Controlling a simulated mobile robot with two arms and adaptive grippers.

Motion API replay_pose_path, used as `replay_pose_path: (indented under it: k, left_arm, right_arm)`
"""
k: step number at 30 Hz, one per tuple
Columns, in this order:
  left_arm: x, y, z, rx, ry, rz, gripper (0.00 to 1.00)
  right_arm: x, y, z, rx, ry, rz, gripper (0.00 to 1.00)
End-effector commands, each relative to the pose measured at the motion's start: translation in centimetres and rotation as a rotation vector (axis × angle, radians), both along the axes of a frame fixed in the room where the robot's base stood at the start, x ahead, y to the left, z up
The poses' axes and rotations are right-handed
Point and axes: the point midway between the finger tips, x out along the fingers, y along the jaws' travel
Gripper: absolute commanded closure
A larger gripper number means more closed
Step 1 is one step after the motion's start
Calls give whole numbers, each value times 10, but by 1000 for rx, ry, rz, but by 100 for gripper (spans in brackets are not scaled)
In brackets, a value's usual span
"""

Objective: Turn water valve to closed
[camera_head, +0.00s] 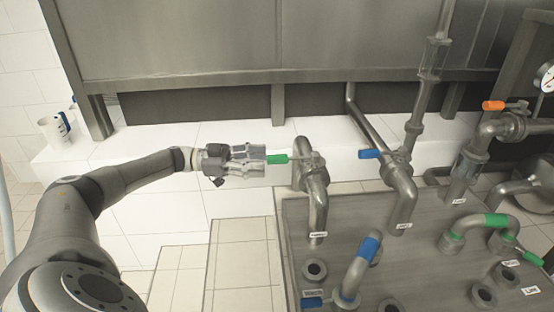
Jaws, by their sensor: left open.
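A valve with a green lever handle (277,158) sits on a bent grey pipe (314,190) left of centre, its handle pointing left. A valve with a blue handle (371,154) is to its right on another pipe (400,190), its handle also pointing left. The small labels are too blurred to tell which valve is the water one. My left gripper (264,159) reaches in from the left at the green handle's free end. Its fingers are open, one above and one below the handle's line; I cannot tell whether they touch it. My right gripper is out of view.
The metal panel (345,240) carries several open ports and hoses with blue (369,248) and green (496,220) sleeves. An orange-handled valve (493,105) and a gauge (547,78) are at the right. A white mug (52,132) stands on the tiled ledge at the far left.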

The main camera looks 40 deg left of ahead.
Motion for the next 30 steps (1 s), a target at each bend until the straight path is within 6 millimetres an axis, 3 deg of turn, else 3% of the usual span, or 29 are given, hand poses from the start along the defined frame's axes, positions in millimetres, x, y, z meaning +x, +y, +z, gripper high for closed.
replay_pose_path:
  k: [8, 30]
  left_arm:
    - [-12, 12, 1, -4, -4, -1, 55]
    - [-47, 50, 2, -6, -5, -2, 55]
  right_arm:
    - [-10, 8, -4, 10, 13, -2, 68]
    - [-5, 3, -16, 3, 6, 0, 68]
